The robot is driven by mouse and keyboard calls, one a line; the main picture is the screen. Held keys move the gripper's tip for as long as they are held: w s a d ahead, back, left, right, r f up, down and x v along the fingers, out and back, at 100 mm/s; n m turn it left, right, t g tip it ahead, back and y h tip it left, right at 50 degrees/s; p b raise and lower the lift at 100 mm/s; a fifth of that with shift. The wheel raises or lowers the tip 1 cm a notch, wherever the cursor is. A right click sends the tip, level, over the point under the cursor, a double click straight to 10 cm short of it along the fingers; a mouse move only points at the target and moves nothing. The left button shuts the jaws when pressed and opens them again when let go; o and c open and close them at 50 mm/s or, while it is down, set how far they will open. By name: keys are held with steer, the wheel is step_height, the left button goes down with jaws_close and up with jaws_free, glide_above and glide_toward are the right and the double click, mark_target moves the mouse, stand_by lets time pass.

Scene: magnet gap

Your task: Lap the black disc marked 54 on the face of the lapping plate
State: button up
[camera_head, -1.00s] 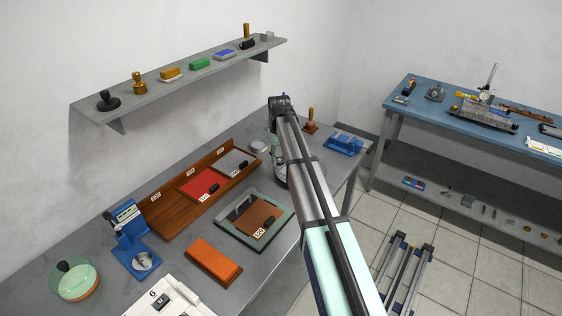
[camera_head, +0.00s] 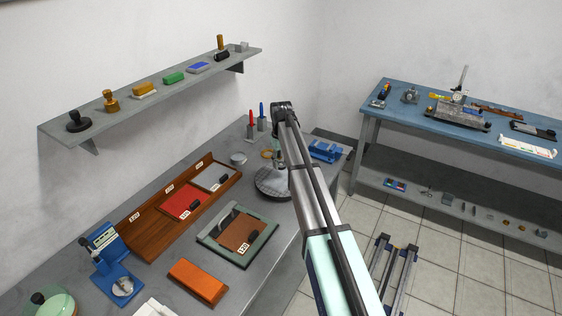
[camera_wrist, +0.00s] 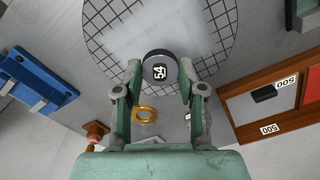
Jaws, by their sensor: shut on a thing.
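The black disc marked 54 (camera_wrist: 157,67) sits between my fingertips in the wrist view, its number facing the camera. My gripper (camera_wrist: 158,76) is shut on it. Behind the disc is the round lapping plate (camera_wrist: 112,38), with a dark grid and a pale smear over its middle. The disc overlaps the plate near its lower edge in that view; I cannot tell whether it touches the face. In the head view the lapping plate (camera_head: 268,184) stands on the grey bench, partly covered by my arm.
A blue vise-like fixture (camera_head: 325,150) stands right of the plate; a green-framed tray (camera_head: 215,237) and a wooden rack (camera_head: 140,222) lie to its left.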

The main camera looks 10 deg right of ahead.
mark_target(281, 178)
steer(key=shift+f+b, duration=1)
steer(key=shift+f, duration=1.75)
steer(key=shift+f, duration=0.15)
steer(key=o, duration=1.1)
steer(key=shift+o, duration=0.2)
steer(key=c, duration=0.5)
steer(key=shift+r+p, duration=1.05)
steer(key=shift+r, duration=1.2)
